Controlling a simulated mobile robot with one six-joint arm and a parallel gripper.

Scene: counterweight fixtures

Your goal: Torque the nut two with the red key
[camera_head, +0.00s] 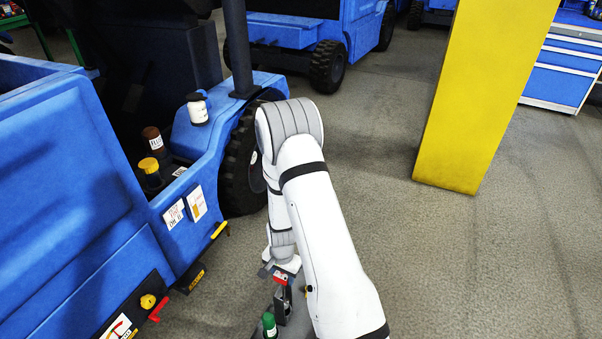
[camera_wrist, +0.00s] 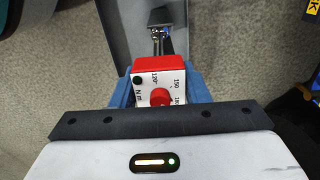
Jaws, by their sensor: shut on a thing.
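The red key (camera_wrist: 158,64) sits between the blue fingers of my gripper (camera_wrist: 160,88) in the wrist view. It has a red top and a white face with a red knob, torque numbers and "Nm". My gripper is shut on it. A metal shaft (camera_wrist: 157,36) runs away from it toward the top of the view. In the head view the red key (camera_head: 281,278) shows small at my gripper (camera_head: 283,283), low in the picture beside the blue vehicle. I cannot make out nut two in either view. My arm hides part of the front wheel (camera_head: 242,165).
The blue vehicle (camera_head: 70,170) fills the left, with a white bottle (camera_head: 198,109), a yellow-capped container (camera_head: 149,168) and a red lever (camera_head: 159,308). A green-topped item (camera_head: 269,325) stands near my gripper. A yellow pillar (camera_head: 485,95) stands right; floor between is clear.

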